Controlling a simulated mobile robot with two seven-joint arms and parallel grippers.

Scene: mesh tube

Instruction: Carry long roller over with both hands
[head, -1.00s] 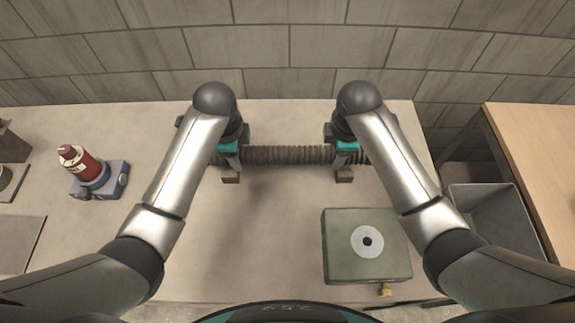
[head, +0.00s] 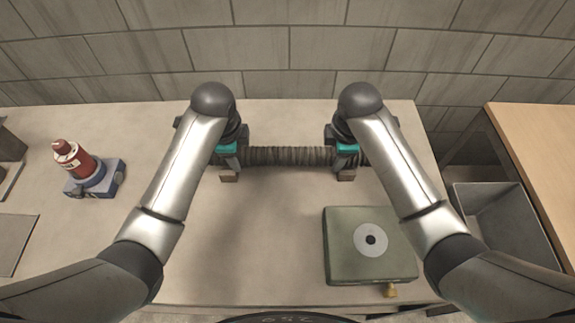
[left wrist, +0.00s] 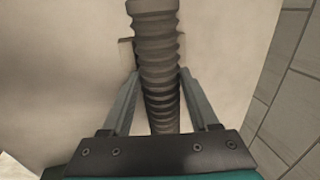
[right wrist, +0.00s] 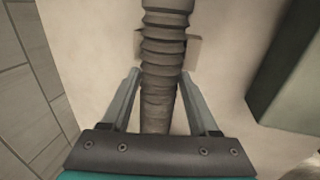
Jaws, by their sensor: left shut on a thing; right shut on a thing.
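The long roller (head: 288,156) is a dark, ribbed grey-brown tube lying crosswise between my two grippers at the back of the table. My left gripper (head: 229,172) is shut on it near its left end. My right gripper (head: 346,172) is shut on it near its right end. In the left wrist view the roller (left wrist: 158,50) runs between the two fingers. In the right wrist view the roller (right wrist: 162,60) also passes between the fingers. The outer ends are partly hidden behind my arms in the head view. It looks level.
A green box with a pale disc (head: 345,265) stands at the front right of the table. A red and blue device (head: 84,165) stands at the left. A grey bin (head: 490,215) and a wooden table (head: 545,150) lie beyond the right edge. The table's middle is clear.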

